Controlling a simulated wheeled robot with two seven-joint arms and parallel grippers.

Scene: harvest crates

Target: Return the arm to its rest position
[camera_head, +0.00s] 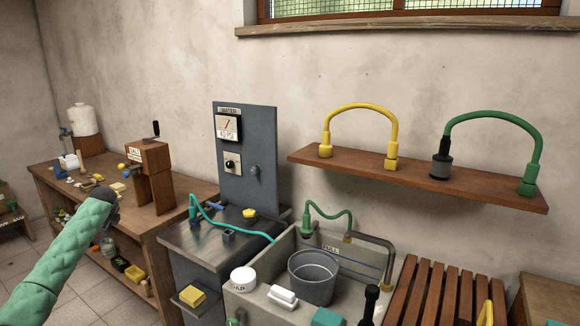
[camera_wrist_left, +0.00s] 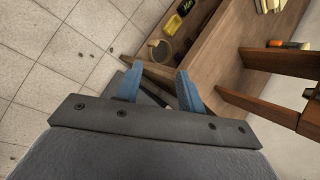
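My left arm, in a green quilted sleeve, comes in from the lower left of the head view. Its gripper (camera_head: 112,212) is in front of the wooden workbench (camera_head: 185,204), seen small and partly hidden by the wrist. In the left wrist view the two blue fingers of the gripper (camera_wrist_left: 158,86) stand apart with nothing held between them. Floor tiles and the bench's lower shelf show beyond them. My right gripper is in neither view.
The bench carries a wooden stand (camera_head: 148,158) and small loose items. Right of it are a grey gauge panel (camera_head: 262,130), a sink with a grey bucket (camera_head: 313,278), and a wall shelf (camera_head: 430,188) with hoses. Tiled floor (camera_head: 92,290) is open at lower left.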

